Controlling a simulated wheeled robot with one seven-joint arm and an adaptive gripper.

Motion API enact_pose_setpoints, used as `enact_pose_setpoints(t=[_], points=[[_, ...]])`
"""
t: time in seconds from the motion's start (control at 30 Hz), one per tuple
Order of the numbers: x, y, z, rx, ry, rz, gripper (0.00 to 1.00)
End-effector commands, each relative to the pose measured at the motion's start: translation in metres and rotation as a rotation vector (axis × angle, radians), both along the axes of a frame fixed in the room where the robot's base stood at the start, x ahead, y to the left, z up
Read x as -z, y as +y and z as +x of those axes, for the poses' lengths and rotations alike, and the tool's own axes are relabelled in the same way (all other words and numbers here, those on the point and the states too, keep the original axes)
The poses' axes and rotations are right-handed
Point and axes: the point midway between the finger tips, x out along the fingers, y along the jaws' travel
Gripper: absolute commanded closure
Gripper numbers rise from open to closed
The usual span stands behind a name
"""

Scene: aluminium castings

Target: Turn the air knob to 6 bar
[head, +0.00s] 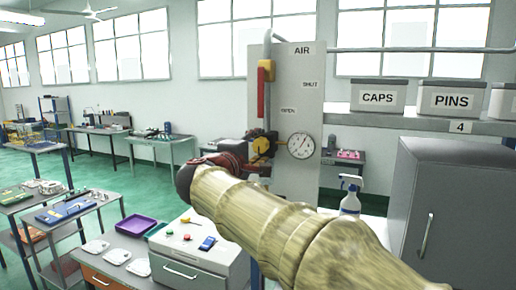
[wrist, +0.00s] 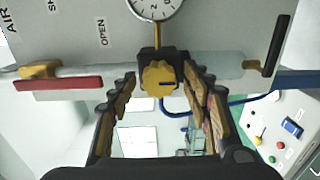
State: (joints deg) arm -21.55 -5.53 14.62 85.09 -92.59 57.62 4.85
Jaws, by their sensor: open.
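The air panel (head: 312,95) is a grey upright plate marked AIR, SHUT and OPEN. The yellow air knob (head: 262,146) sits on a dark regulator left of the round white gauge (head: 301,146). The gauge reading is too small to tell. In the wrist view the knob (wrist: 158,78) has a dark mark on its face, and the gauge (wrist: 155,8) is cut off by the top edge. My gripper (wrist: 160,80) is open, with one finger on each side of the knob and visible gaps between. In the head view my arm partly hides the gripper (head: 236,162).
A red lever (head: 261,92) hangs along the panel's left edge; it also shows in the wrist view (wrist: 60,84). A shelf (head: 420,122) with CAPS and PINS bins, a spray bottle (head: 350,195) and a grey cabinet (head: 455,200) stand right. A drawer unit (head: 200,262) is below.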

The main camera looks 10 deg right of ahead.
Motion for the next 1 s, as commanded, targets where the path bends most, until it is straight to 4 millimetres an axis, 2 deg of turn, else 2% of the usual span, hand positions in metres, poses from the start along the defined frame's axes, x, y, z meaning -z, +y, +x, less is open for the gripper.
enact_pose_setpoints(t=[0.27, 0.43, 0.8, 1.0], points=[[-0.001, 0.0, 0.0, 0.0, -0.001, 0.0, 0.49], [-0.001, 0.008, -0.01, -0.002, -0.002, 0.001, 0.49], [0.0, 0.05, -0.067, -0.005, -0.001, -0.001, 0.49], [0.0, 0.066, -0.089, -0.003, -0.001, 0.0, 0.49]])
